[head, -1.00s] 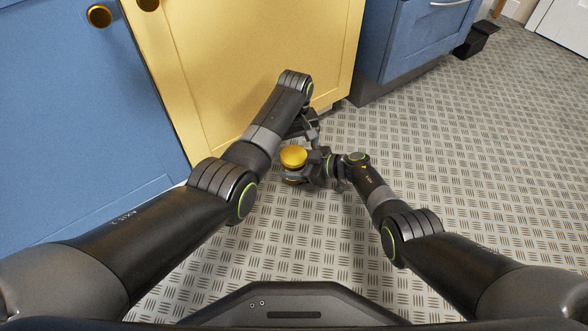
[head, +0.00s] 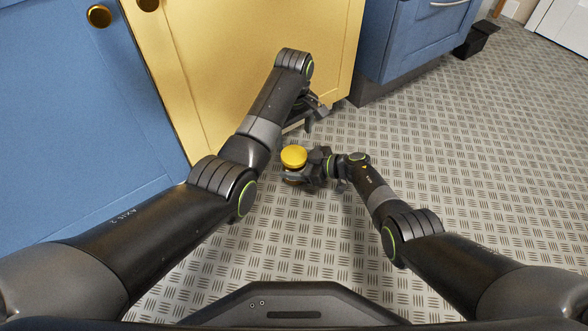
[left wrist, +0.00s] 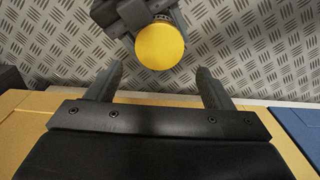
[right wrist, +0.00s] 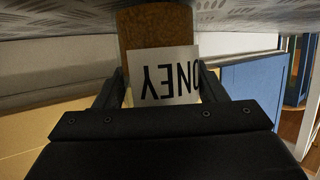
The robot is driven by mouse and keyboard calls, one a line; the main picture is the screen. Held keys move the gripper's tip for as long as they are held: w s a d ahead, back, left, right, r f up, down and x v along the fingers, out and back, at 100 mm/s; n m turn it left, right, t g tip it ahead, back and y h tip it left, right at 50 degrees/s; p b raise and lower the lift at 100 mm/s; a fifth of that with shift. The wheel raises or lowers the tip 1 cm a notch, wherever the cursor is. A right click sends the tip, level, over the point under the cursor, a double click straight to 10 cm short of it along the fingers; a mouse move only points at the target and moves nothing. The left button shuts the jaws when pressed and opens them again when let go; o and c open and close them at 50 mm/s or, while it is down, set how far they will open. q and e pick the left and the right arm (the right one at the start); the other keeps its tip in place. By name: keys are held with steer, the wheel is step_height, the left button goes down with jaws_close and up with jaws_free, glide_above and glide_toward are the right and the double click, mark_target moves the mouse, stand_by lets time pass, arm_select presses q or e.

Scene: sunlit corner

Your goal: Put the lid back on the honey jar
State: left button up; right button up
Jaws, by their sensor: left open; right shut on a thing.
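The honey jar (right wrist: 150,25) is brown with a white label, its letters upside down in the right wrist view. My right gripper (head: 300,174) is shut on the jar and holds it over the floor. The round yellow lid (head: 293,156) sits on top of the jar; whether it is fully seated I cannot tell. The lid also shows in the left wrist view (left wrist: 160,46), beyond the fingertips and apart from them. My left gripper (head: 315,117) is open and empty, above and right of the lid in the head view. My right gripper hides much of the jar.
A yellow cabinet door (head: 240,60) stands close behind my left arm. Blue cabinets (head: 415,40) flank it. A small black bin (head: 477,40) stands at the far right. The patterned metal floor (head: 480,150) is clear to the right.

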mark_target(293, 155)
arm_select(q)
steer(key=shift+f, duration=0.15)
steer(key=shift+f, duration=3.85)
steer(key=c, duration=0.8)
steer(key=shift+m, duration=1.7)
